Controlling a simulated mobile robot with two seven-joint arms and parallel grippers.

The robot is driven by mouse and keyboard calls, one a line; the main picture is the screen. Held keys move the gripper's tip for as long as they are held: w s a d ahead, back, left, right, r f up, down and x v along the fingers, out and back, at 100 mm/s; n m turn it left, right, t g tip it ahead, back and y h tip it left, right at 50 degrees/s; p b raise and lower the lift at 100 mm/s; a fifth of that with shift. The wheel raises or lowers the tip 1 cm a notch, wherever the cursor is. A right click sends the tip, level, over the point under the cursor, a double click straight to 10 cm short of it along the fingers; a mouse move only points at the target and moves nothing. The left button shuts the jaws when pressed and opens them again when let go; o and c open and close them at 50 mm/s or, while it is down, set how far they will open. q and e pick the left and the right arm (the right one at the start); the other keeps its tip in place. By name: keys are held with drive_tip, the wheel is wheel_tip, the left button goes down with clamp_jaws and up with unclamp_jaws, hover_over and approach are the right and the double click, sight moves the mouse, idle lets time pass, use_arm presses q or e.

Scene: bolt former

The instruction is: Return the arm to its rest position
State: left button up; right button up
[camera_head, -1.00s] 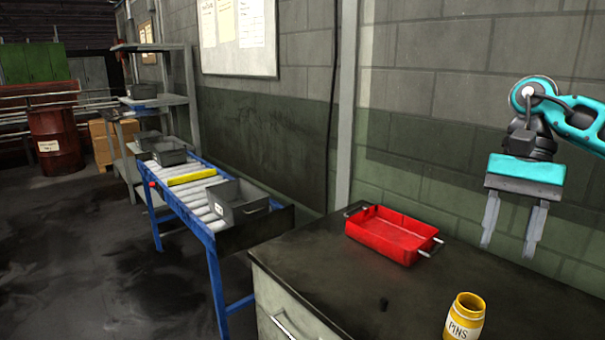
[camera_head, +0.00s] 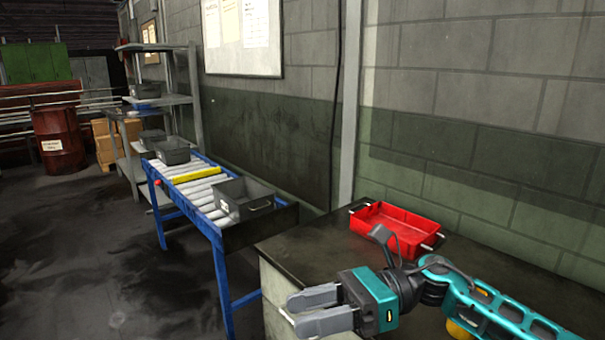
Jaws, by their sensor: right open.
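My right arm comes in from the lower right, and its teal and black gripper (camera_head: 305,312) hangs over the front left part of the dark workbench. The two grey fingers point left and stand apart, with nothing between them. The gripper is in front of and to the left of the red tray (camera_head: 394,228), clear of it. My left gripper is not in view.
The dark workbench top (camera_head: 312,246) is bare left of the red tray. A yellow container (camera_head: 460,332) is mostly hidden behind my right arm. A blue roller conveyor (camera_head: 201,192) carries a grey bin (camera_head: 243,199). A wall stands behind the bench.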

drive_tip(key=d+f+n+t+h, duration=0.25)
drive_tip(key=f+n+t, duration=0.35)
drive_tip(key=n, duration=0.5)
drive_tip(key=w+d+f+n+t+h, duration=0.1)
drive_tip(key=d+f+n+t+h, duration=0.2)
drive_tip(key=n+t, duration=0.65)
drive_tip(key=d+f+n+t+h, duration=0.2)
drive_tip(key=f+n+t, duration=0.3)
drive_tip(key=n, duration=0.7)
drive_tip(key=s+d+f+m+g+h, duration=0.2)
drive_tip(key=s+d+f+m+h, duration=0.1)
drive_tip(key=s+f+m, duration=0.3)
drive_tip(key=s+d+f+m+g+h, duration=0.3)
drive_tip(key=s+d+f+m, duration=0.3)
drive_tip(key=f, duration=0.3)
drive_tip(key=shift+s+f+h, duration=0.3)
drive_tip(key=shift+s+h, duration=0.25)
drive_tip(key=shift+h, duration=0.1)
